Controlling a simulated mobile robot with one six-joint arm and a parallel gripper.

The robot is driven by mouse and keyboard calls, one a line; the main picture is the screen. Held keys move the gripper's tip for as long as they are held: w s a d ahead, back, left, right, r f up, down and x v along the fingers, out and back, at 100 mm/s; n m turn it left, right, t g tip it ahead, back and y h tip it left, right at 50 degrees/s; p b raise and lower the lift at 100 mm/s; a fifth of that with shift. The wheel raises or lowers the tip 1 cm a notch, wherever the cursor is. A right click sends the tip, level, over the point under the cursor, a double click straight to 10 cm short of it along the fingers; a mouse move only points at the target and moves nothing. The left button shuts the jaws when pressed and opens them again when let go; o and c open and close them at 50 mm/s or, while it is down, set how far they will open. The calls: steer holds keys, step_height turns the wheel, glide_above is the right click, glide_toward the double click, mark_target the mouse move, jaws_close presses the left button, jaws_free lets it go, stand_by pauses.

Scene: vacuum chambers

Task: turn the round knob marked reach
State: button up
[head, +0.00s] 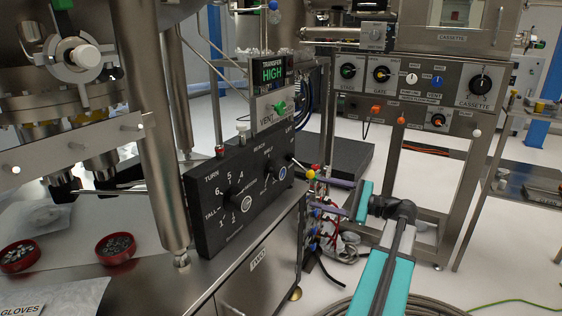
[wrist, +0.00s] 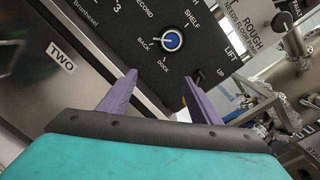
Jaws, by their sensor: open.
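The knob below the label reach (head: 283,173) is on the slanted black panel (head: 212,226), right of the turn dial. In the wrist view this knob (wrist: 171,40) has a blue centre and a pale ring, with words such as shelf, back and dock around it. The word reach is not readable there. My gripper (head: 315,192) is open and empty at the right end of the panel. In the wrist view its purple fingertips (wrist: 160,78) are spread below the knob and apart from it.
The turn dial (head: 246,203) is on the panel's left half. A green vent knob (head: 280,107) and a transfer display (head: 272,72) stand behind. A steel post (head: 163,130) is left of the panel. Coloured cables (head: 325,232) hang near my gripper.

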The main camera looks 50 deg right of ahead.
mark_target(283, 173)
steer(key=r+m+p, duration=0.1)
steer(key=m+p, duration=0.1)
steer(key=p, duration=0.4)
steer(key=a+r+m+p, duration=0.1)
steer(key=r+m+p, duration=0.1)
steer(key=p, duration=0.5)
steer(key=r+m+p, duration=0.1)
steer(key=r+p, duration=0.1)
steer(key=p, duration=0.5)
steer(key=shift+s+a+r+m, duration=0.1)
steer(key=shift+s+a+m, duration=0.15)
steer(key=shift+a+m, duration=0.15)
steer(key=shift+w, duration=0.15)
steer(key=shift+x, duration=6.8)
steer(key=c, duration=1)
